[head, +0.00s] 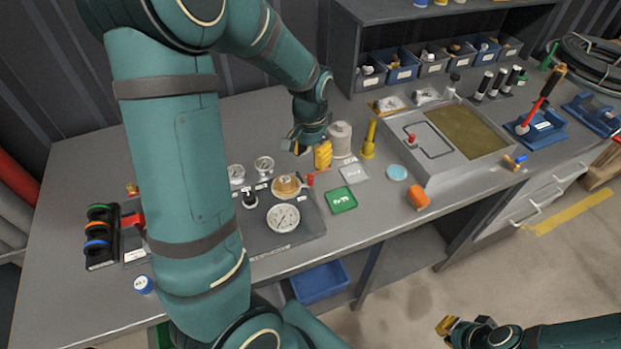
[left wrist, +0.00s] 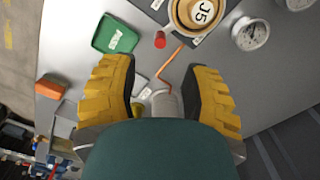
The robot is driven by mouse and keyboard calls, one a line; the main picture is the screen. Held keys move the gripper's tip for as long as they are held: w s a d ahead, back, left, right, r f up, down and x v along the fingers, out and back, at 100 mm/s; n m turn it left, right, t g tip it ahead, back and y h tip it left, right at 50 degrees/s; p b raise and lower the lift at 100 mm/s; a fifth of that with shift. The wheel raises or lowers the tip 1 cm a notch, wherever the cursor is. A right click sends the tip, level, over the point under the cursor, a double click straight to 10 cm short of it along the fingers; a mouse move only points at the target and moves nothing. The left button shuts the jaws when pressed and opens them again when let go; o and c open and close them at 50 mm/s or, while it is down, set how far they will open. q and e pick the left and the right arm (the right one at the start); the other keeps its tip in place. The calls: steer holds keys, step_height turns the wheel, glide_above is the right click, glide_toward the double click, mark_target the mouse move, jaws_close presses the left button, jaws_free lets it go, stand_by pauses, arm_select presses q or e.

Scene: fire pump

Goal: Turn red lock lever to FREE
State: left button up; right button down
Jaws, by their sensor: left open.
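A small red cylindrical piece (head: 310,180) sits beside the round brass-coloured unit (head: 286,186) on the grey gauge plate; I cannot tell whether it is the lock lever. It also shows in the left wrist view (left wrist: 160,40), by the round unit marked J5 (left wrist: 204,12). A thin orange-red rod (left wrist: 169,64) lies near it, between my fingers in that view. My left gripper (head: 306,150) is open above the bench, behind the red piece. Its yellow fingers (left wrist: 160,95) are wide apart, with nothing held. My right gripper (head: 465,324) is low, off the bench's front. No FREE label is readable.
Gauges, including a large one (head: 283,217), surround the brass unit. A red handle (head: 132,221) is at left, partly hidden by my arm. An orange block (head: 418,197) lies near the edge.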

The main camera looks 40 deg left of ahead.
mark_target(310, 176)
arm_select(q)
step_height(310, 176, down, 9)
steer(key=shift+f+b, duration=0.1)
steer(key=shift+b, duration=0.55)
jaws_close()
